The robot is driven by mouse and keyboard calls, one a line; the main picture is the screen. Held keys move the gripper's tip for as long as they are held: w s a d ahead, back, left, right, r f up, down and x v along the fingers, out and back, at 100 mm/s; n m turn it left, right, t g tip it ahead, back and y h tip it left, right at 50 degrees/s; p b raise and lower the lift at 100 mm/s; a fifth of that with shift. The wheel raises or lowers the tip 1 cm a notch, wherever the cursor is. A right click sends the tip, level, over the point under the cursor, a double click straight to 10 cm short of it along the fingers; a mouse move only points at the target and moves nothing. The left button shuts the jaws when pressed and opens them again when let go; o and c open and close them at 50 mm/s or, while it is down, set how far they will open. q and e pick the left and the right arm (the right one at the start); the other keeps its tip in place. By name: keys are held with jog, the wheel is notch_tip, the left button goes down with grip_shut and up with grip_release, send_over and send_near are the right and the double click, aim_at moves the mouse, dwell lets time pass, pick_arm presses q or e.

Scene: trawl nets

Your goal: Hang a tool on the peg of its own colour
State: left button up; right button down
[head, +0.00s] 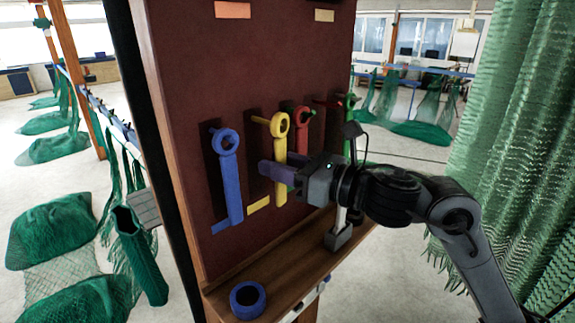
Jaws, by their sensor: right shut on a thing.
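A yellow tool (281,149) with a ring end is upright in front of the dark red board. Its ring is at the end of the yellow peg (258,120); I cannot tell whether the peg is through it. My right gripper (272,171) comes in from the right and is shut on the yellow tool's shank below the ring. A blue tool (229,175) hangs to the left, slightly tilted. A red tool (303,118) is to the right, its lower part hidden by my gripper. A green tool (349,120) is farther right, mostly hidden. My left gripper is not in view.
The board (232,72) stands above a wooden shelf (285,270). A blue roll (248,299) lies at the shelf's near end. A grey-based stand (338,237) is under my right arm. Green netting (515,110) hangs at the right.

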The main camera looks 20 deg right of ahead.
jog(key=shift+w+a+f+b, duration=0.2)
jog(key=shift+w+a, duration=0.1)
jog(key=shift+w, duration=0.35)
jog(key=shift+w+a+f+b, duration=0.15)
jog(key=shift+w+a, duration=0.1)
jog(key=shift+w, duration=0.35)
jog(key=shift+w, duration=0.1)
jog(key=c, duration=0.7)
grip_release()
jog(key=shift+f, duration=0.1)
